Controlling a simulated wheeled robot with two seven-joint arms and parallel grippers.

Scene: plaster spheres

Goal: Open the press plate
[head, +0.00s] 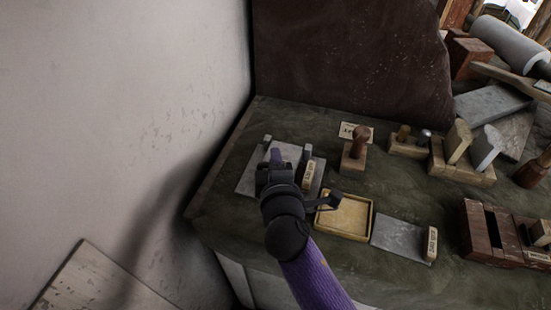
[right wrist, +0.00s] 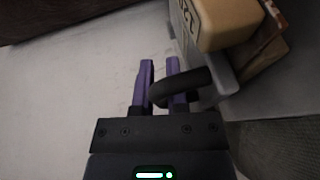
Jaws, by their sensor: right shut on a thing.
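The press plate (head: 249,182) is a pale grey slab lying at the left end of the dark bench, with small grey posts by its back edge. My right gripper (head: 276,158) is over it and hides its middle. In the right wrist view, the purple fingers (right wrist: 160,80) are shut on a dark curved handle (right wrist: 195,82) that passes between them. The pale plate surface (right wrist: 85,75) lies behind the fingers. I cannot tell whether the plate is raised. My left gripper is not in view.
A labelled wooden block (head: 308,175) stands close to the right of my gripper; it also shows in the right wrist view (right wrist: 228,22). A shallow wooden tray (head: 371,222), a grey slab (head: 398,238) and a wooden stamp (head: 353,160) are farther right. A wall (head: 120,110) bounds the left.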

